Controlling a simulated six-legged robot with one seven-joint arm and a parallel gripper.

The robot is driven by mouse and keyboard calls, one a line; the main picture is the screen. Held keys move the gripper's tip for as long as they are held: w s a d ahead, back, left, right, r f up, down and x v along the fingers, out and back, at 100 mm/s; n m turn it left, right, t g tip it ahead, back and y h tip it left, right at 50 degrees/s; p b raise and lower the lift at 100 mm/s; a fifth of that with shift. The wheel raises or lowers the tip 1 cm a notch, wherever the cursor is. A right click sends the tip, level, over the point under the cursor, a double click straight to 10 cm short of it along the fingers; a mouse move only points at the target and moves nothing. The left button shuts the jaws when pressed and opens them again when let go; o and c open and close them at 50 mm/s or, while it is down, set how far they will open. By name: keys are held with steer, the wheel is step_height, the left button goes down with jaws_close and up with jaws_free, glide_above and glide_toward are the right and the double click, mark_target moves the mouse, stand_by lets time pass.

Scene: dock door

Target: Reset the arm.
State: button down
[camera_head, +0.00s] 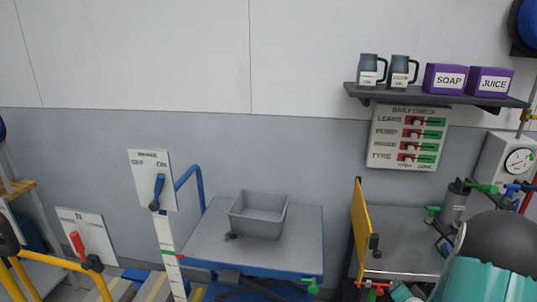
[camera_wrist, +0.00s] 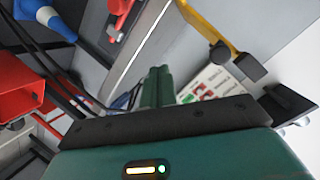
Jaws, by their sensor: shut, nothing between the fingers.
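My gripper (camera_wrist: 157,85) shows in the wrist view as two green fingers pressed together, with nothing between them. It points toward the yellow flap (camera_wrist: 208,30) and the daily check board (camera_wrist: 208,85), and touches neither as far as I can see. In the head view, a dark and teal part of my arm fills the lower right corner, and the fingers cannot be made out there.
A grey bin (camera_head: 258,215) sits on the blue lift table (camera_head: 200,240). A yellow flap (camera_head: 361,235) stands beside a grey bench (camera_head: 415,222). A shelf (camera_head: 440,97) holds two mugs and purple SOAP and JUICE boxes. A brake lever panel (camera_head: 150,180) stands left.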

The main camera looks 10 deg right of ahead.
steer(key=s+a+r+n+g, duration=0.2)
steer(key=a+r+n+g, duration=0.3)
steer(key=a+r, duration=1.2)
steer(key=s+a+r+n+g+y, duration=0.1)
steer(key=s+a+r+n, duration=0.2)
steer(key=s+a, duration=0.4)
steer(key=s+a+r+n+g+y, duration=0.2)
steer(key=s+a+r, duration=0.3)
steer(key=s+a, duration=0.3)
steer(key=s+n, duration=0.1)
steer(key=s, duration=0.2)
steer(key=shift+s+a+r+y, duration=0.15)
steer(key=shift+s+r+y, duration=0.1)
steer(key=shift+r+y, duration=0.1)
